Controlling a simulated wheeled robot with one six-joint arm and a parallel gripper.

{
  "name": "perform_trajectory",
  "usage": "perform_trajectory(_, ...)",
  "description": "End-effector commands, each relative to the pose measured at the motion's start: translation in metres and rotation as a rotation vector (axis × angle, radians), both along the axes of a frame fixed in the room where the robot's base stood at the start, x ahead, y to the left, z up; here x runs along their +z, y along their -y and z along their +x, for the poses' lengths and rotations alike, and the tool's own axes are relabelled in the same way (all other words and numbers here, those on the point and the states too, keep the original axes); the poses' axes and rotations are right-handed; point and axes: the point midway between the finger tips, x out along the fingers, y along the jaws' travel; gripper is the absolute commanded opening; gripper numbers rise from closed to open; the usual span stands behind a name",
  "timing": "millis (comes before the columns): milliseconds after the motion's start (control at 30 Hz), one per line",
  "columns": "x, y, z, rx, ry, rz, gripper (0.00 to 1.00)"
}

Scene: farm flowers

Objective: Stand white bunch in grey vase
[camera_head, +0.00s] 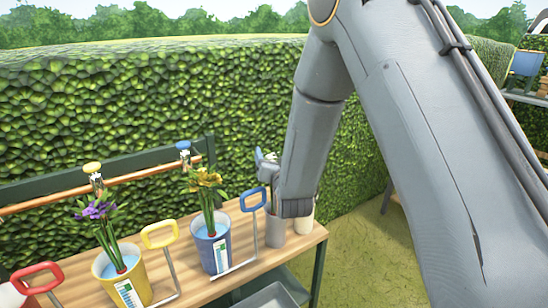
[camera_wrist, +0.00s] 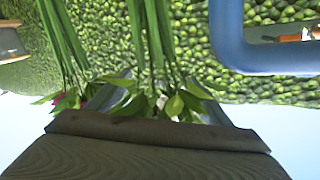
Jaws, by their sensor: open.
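The grey vase (camera_head: 275,233) stands on the wooden bench near its right end, partly behind my arm. In the wrist view, green stems and leaves (camera_wrist: 155,45) rise between and near the fingers of my gripper (camera_wrist: 155,97). The fingers are apart and not closed on the stems. A small white patch (camera_wrist: 162,102) shows low among the leaves, perhaps the white bunch; most of the flower heads are hidden. In the head view, my forearm hides most of the gripper, and I cannot tell whether the stems stand inside the grey vase.
A blue bucket (camera_head: 209,250) with yellow flowers and a yellow bucket (camera_head: 122,275) with purple flowers stand left on the bench (camera_head: 180,290). A blue handle (camera_head: 253,199) rises close to the vase. A cream pot (camera_head: 306,218) stands right of it. A hedge is behind.

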Motion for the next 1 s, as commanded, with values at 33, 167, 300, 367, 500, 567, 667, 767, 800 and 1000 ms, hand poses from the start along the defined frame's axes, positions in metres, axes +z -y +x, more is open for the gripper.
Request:
perform_trajectory(33, 0.0, 0.0, -0.001, 0.0, -0.001, 0.0, 0.72)
perform_trajectory(167, 0.0, 0.002, -0.01, 0.001, 0.0, 0.0, 0.72)
perform_trajectory(300, 0.002, 0.006, -0.032, 0.001, 0.0, 0.0, 0.72)
perform_trajectory(367, 0.002, 0.008, -0.042, 0.001, 0.0, 0.0, 0.72)
perform_trajectory(500, 0.004, 0.012, -0.062, 0.001, 0.0, 0.0, 0.72)
perform_trajectory(567, 0.004, 0.013, -0.068, 0.001, 0.0, 0.0, 0.72)
perform_trajectory(667, 0.005, 0.014, -0.074, 0.0, 0.002, 0.0, 0.72)
perform_trajectory(767, 0.005, 0.015, -0.077, -0.001, 0.002, 0.0, 0.72)
perform_trajectory(800, 0.005, 0.015, -0.077, 0.0, 0.001, 0.0, 0.72)
perform_trajectory(1000, 0.005, 0.015, -0.076, 0.0, 0.001, 0.0, 0.72)
